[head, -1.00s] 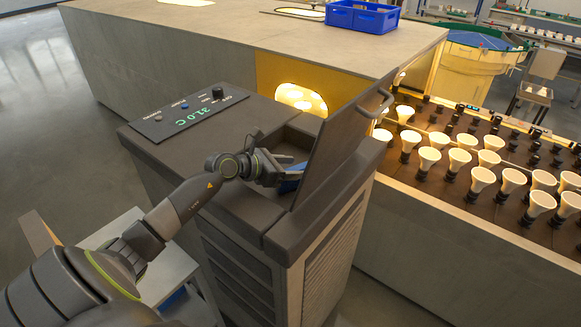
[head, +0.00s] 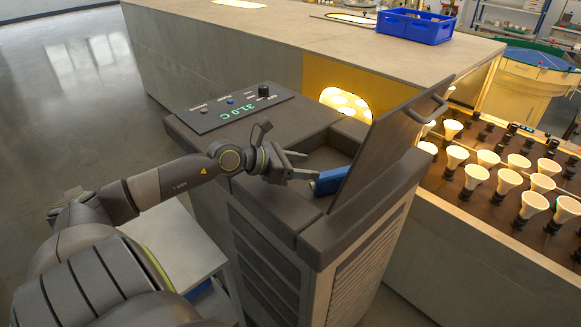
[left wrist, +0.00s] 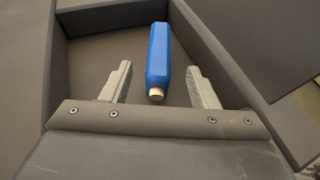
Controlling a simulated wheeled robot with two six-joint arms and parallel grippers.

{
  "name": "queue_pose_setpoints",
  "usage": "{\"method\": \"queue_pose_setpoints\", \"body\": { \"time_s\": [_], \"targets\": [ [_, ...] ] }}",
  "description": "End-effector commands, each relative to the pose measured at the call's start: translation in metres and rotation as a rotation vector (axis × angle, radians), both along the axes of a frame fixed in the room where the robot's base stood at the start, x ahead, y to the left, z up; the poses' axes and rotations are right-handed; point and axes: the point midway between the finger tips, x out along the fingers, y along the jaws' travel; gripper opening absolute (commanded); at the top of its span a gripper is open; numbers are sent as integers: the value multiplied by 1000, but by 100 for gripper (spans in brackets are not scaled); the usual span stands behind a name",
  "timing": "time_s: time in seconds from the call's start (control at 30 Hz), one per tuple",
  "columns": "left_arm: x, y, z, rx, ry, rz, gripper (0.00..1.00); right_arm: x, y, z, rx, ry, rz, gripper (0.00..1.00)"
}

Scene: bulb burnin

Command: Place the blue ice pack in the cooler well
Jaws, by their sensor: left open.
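The blue ice pack (head: 331,180) lies in the open well of the dark cooler (head: 300,225), close to the raised lid. The left wrist view shows the ice pack (left wrist: 158,60) lying lengthwise on the well floor (left wrist: 105,58), with its pale cap toward me. My left gripper (head: 312,164) is open at the well, just left of the ice pack. In the left wrist view its fingers (left wrist: 160,88) are spread on either side of the cap end, with gaps between them and the pack. My right gripper is not in view.
The cooler's lid (head: 385,145) stands raised at the right of the well. A control panel (head: 235,107) reading 32.0 C is on the cooler's top. Several bulbs stand on the rack (head: 455,190) at right. A blue crate (head: 415,26) sits on the grey counter behind.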

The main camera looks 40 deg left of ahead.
Motion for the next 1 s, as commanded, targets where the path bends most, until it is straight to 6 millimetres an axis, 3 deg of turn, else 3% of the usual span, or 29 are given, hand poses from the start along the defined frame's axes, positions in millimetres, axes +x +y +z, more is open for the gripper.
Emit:
{"method": "queue_pose_setpoints", "body": {
  "time_s": [0.4,1.0],
  "targets": [
    [-26,13,11,1,3,-1,54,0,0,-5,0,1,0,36],
    [-28,14,13,0,1,0,54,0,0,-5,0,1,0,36]
  ]
}}
